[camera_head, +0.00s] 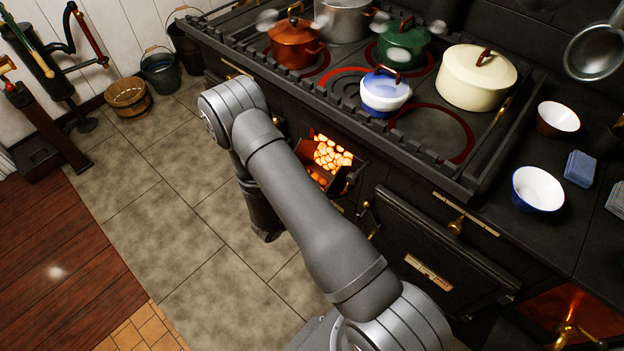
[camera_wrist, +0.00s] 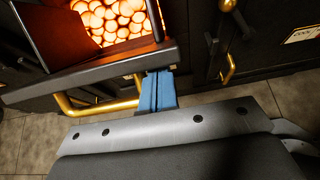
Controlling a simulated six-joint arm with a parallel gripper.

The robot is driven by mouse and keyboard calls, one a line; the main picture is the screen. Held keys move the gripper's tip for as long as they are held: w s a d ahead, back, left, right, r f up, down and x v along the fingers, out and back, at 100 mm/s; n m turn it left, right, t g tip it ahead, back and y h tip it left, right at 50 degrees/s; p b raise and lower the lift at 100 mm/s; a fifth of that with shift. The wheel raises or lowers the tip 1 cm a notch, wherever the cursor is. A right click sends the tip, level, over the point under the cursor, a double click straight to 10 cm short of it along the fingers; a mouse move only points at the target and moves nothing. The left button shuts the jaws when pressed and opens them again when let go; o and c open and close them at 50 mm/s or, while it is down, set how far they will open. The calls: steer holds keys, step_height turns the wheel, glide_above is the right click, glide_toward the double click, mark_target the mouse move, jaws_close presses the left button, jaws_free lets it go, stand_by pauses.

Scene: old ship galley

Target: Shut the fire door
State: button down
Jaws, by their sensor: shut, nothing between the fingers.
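The fire door (camera_head: 317,174) stands open low on the front of the black stove, and glowing coals (camera_head: 332,153) show behind it. In the wrist view the door's dark edge (camera_wrist: 95,74) runs across below the coals (camera_wrist: 108,18), with its inner face lit red. A brass handle (camera_wrist: 95,106) sticks out from that edge. My gripper (camera_wrist: 158,80) has its blue fingers together and empty, close to the right end of the edge and handle. I cannot tell whether they touch. In the head view my arm covers part of the door area.
Pots, including a cream pot (camera_head: 476,76) and a blue-white pot (camera_head: 385,92), stand on the stove top above. A closed oven door (camera_head: 430,262) with brass fittings lies right of the firebox. The tiled floor (camera_head: 165,235) at left is clear.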

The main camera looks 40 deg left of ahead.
steer(key=shift+w+r, duration=0.35)
steer(key=shift+w, duration=0.4)
steer(key=shift+s, duration=1.95)
steer(key=s, duration=0.6)
steer(key=shift+w, duration=0.1)
steer(key=shift+w, duration=2.4)
